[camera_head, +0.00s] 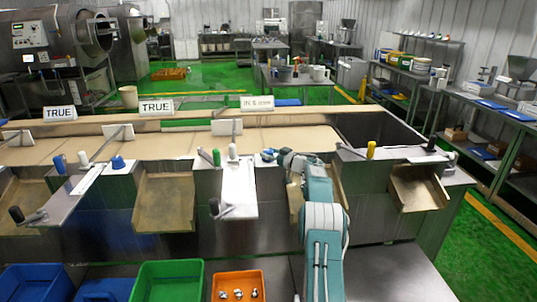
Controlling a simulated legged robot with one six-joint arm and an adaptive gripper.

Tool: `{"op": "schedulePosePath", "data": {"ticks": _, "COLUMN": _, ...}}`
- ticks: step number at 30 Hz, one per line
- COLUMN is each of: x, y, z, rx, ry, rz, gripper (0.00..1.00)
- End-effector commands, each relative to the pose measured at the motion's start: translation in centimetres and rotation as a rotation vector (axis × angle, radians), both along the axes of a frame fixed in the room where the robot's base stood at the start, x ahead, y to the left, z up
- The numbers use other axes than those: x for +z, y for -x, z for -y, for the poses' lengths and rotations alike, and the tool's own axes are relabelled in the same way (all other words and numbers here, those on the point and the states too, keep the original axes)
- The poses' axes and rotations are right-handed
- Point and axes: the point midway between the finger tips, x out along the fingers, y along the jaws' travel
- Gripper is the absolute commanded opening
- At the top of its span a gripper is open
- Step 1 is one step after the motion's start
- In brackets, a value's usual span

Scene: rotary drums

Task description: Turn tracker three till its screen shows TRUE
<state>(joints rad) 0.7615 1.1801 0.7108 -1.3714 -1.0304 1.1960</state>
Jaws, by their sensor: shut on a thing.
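Three small white screens stand along the back of the bench. The left screen (60,113) and the middle screen (156,106) both read TRUE. The third screen (257,102) shows other small lettering that I cannot read surely. My gripper (269,155) is beside the white plate (238,188) below the third screen, to the right of the white-topped handle (233,152) and the green handle (216,157). It is shut on a small handle, mostly hidden by the fingers. A black knob on a lever (214,207) sits at that plate's front left.
A yellow handle (371,149) and a black-knobbed lever (431,144) stand to the right. Blue handles (118,162) stand to the left. A green bin (168,283) and an orange bin (238,287) with small metal parts sit in front. Open chutes (163,205) line the bench front.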

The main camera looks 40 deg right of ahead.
Motion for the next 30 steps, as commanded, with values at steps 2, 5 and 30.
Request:
{"op": "schedulePosePath", "data": {"ticks": 2, "x": 0.3, "y": 0.0, "z": 0.1, "rx": -0.004, "ry": 0.001, "rz": 0.005, "gripper": 0.12}}
{"op": "schedulePosePath", "data": {"ticks": 5, "x": 0.4, "y": 0.0, "z": 0.1, "rx": -0.004, "ry": 0.001, "rz": 0.005, "gripper": 0.12}}
{"op": "schedulePosePath", "data": {"ticks": 30, "x": 0.1, "y": 2.3, "z": 0.7, "rx": -0.004, "ry": -0.001, "rz": 0.000, "gripper": 0.95}}
